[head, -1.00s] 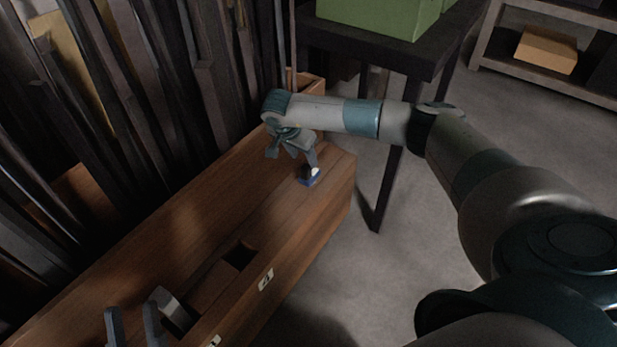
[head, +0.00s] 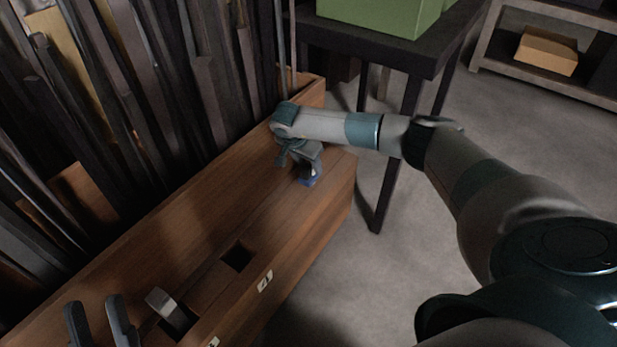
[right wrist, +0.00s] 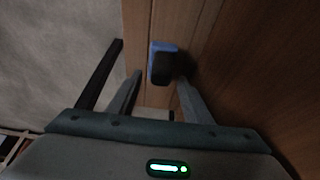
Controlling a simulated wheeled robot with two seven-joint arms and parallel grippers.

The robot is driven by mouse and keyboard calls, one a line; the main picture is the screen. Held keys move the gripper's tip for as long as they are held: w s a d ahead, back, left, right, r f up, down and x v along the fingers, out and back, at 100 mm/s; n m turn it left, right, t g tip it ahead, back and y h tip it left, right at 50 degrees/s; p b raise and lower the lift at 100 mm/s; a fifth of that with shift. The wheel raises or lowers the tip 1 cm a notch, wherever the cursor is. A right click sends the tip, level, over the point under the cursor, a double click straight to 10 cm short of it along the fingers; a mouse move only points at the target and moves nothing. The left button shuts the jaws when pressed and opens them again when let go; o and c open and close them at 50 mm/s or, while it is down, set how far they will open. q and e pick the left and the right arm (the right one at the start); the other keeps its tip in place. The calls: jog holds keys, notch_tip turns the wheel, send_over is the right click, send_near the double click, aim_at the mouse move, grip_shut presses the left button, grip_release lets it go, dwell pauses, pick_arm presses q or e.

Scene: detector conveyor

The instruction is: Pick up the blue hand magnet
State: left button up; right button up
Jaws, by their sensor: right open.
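The blue hand magnet (head: 309,182) sits on the right end of the wooden conveyor casing (head: 200,205), partly hidden by my right gripper (head: 308,172). In the right wrist view the magnet (right wrist: 163,62) shows a blue top and side with a dark face. It lies just past the fingertips, in line with the gap between them. My right gripper (right wrist: 160,78) is open, one finger to each side of that line. I cannot tell whether a finger touches the magnet. My left gripper (head: 93,303) is at the lower left, its two fingers apart and nothing between them.
A square opening (head: 237,257) and a slot with a grey rounded piece (head: 167,303) are cut into the casing top. Dark upright boards line the back left. A dark table (head: 400,55) carrying a green box (head: 385,15) stands behind the right arm.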

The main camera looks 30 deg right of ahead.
jog(key=shift+f, duration=0.1)
pick_arm(q)
jog(key=shift+r, duration=0.25)
jog(key=shift+s+f, duration=0.1)
jog(key=shift+f, duration=0.15)
pick_arm(e)
grip_shut()
